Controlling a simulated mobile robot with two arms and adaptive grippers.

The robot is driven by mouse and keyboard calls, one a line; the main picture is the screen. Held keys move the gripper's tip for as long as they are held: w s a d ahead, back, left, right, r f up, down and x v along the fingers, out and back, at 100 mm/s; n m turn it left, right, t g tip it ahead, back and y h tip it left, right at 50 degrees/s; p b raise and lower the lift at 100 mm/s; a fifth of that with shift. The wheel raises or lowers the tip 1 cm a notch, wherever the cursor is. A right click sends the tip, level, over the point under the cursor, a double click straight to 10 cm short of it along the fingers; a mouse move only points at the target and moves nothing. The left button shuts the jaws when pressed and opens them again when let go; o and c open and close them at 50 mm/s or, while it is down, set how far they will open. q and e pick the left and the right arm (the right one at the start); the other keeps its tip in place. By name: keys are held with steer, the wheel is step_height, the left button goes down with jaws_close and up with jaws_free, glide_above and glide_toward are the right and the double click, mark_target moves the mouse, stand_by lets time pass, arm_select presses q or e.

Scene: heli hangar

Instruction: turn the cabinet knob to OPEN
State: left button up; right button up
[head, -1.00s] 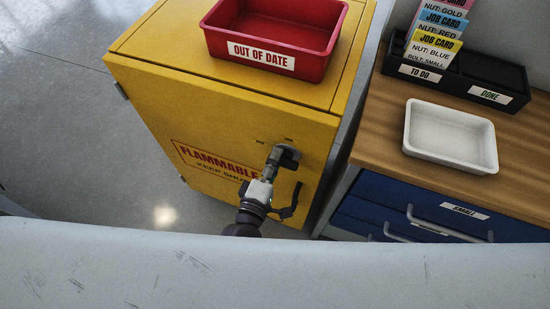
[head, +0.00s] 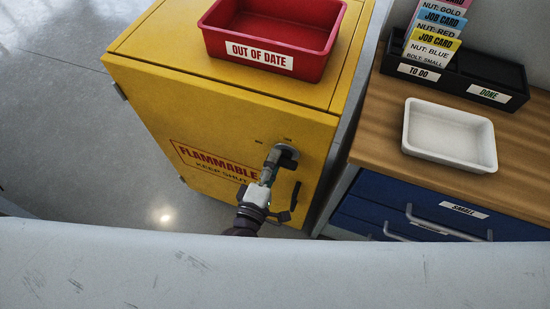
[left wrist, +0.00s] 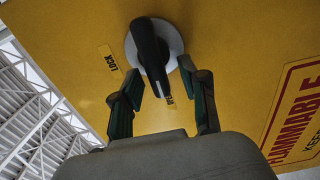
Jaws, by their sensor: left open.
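The yellow cabinet (head: 225,120) has a knob (head: 287,153) at the upper right of its front. In the left wrist view the knob (left wrist: 152,48) is a black bar handle on a round grey plate. A LOCK label (left wrist: 112,62) is left of it; a second label (left wrist: 170,101) lies near the handle's lower end, partly hidden and unreadable. My left gripper (head: 269,174) is at the knob. In the left wrist view its open fingers (left wrist: 160,80) stand either side of the handle's lower end, apparently with gaps. My right gripper is not in view.
A red OUT OF DATE bin (head: 262,58) sits on the cabinet. A dark door handle (head: 295,196) is close to my left gripper. Right of the cabinet, a wooden-topped blue drawer unit (head: 375,140) carries a white tray (head: 450,160) and a black card holder (head: 480,92).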

arm_select(q)
steer(key=v, duration=1.1)
